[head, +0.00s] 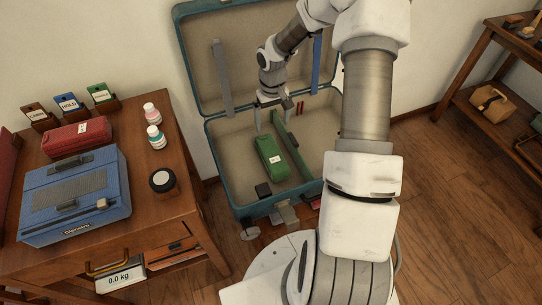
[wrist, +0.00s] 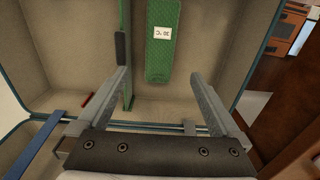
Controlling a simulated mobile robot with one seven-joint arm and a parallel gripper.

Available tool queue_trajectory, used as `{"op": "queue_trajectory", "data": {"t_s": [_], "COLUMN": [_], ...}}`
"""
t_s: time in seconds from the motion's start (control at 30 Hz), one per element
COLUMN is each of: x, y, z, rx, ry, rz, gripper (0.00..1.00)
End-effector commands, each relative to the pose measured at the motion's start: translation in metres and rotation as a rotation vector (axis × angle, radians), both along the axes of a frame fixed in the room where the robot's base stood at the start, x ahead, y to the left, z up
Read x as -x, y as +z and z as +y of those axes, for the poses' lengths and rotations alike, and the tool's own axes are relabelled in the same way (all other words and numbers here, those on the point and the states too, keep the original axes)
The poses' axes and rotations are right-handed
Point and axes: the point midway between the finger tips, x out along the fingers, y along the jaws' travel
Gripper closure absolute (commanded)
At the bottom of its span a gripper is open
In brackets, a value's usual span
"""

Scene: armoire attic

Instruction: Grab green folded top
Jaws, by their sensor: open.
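The green folded top (head: 270,157), a long flat bundle with a small white label, lies on the floor of the open teal suitcase (head: 228,180). A thin green upright strip (head: 293,147) stands just to its right. My gripper (head: 273,121) is open and empty, above the far end of the top. In the wrist view the top (wrist: 162,60) shows ahead between the spread fingers of my gripper (wrist: 158,75). The left finger overlaps the green strip (wrist: 127,25) in that view; I cannot tell if they touch. The top appears clear of both fingers.
The suitcase lid (head: 200,60) stands raised at the back, with straps. A wooden table (head: 190,205) on the left holds a blue case (head: 75,195) and bottles. A shelf (head: 480,70) stands at right.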

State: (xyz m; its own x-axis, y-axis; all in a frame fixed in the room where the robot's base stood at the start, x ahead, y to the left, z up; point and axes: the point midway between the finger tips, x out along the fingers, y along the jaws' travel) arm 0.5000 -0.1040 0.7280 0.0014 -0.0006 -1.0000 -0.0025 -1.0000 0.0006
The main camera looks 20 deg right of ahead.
Motion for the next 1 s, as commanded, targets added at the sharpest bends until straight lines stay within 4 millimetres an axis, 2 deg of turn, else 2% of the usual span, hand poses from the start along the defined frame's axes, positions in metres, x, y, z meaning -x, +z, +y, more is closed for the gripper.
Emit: {"op": "queue_trajectory", "data": {"t_s": [0.43, 0.6, 0.77, 1.0], "x": [0.001, 0.001, 0.001, 0.001], "y": [-0.095, -0.115, -0.123, -0.160], "z": [0.001, 0.000, 0.001, 0.002], "rx": [-0.002, -0.001, -0.001, -0.002], "ry": [-0.002, -0.001, -0.001, -0.001], "rz": [0.004, 0.002, 0.002, 0.002], "gripper": [0.00, 0.00, 0.00, 0.00]}}
